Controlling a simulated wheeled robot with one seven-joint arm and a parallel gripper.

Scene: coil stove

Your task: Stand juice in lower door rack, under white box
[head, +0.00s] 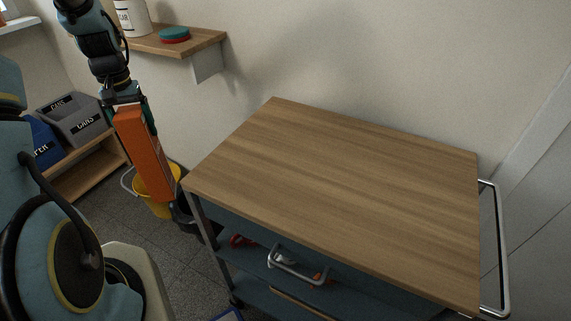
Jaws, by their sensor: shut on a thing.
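An orange carton (146,153), likely the juice, hangs long and nearly upright, slightly tilted, below my gripper (124,101) at the left of the head view. My gripper is shut on the carton's upper end. The carton is in the air, left of the wooden-topped cart, in front of a yellow bucket. No door rack and no white box of the task show in this view.
The cart's wooden top (340,190) is bare; tools lie on its lower shelf. A wall shelf (201,40) holds a white canister (133,18) and a round teal and red tin (174,35). A yellow bucket (157,205) and grey bin (72,118) stand behind.

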